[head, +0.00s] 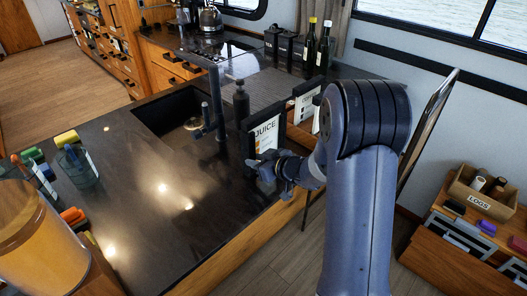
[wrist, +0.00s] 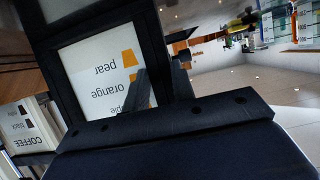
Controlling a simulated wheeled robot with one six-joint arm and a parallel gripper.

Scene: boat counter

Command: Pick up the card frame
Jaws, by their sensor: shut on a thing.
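The card frame (head: 265,134) is black-edged with a white card headed JUICE. It stands about upright at the counter's right edge in the head view. In the wrist view the card frame (wrist: 95,72) shows upside down, with pear and orange lines and orange pictures. My gripper (head: 268,166) is at its lower part in the head view. In the wrist view my gripper (wrist: 160,88) is shut on the frame's side edge. My gripper hides the frame's bottom in the head view, so I cannot tell whether it touches the counter.
Another card frame (head: 306,104), headed COFFEE in the wrist view (wrist: 24,138), stands just behind. A dark soap bottle (head: 241,103), a tap (head: 219,105) and the sink (head: 180,122) are to the left. The dark counter (head: 150,195) is clear in front.

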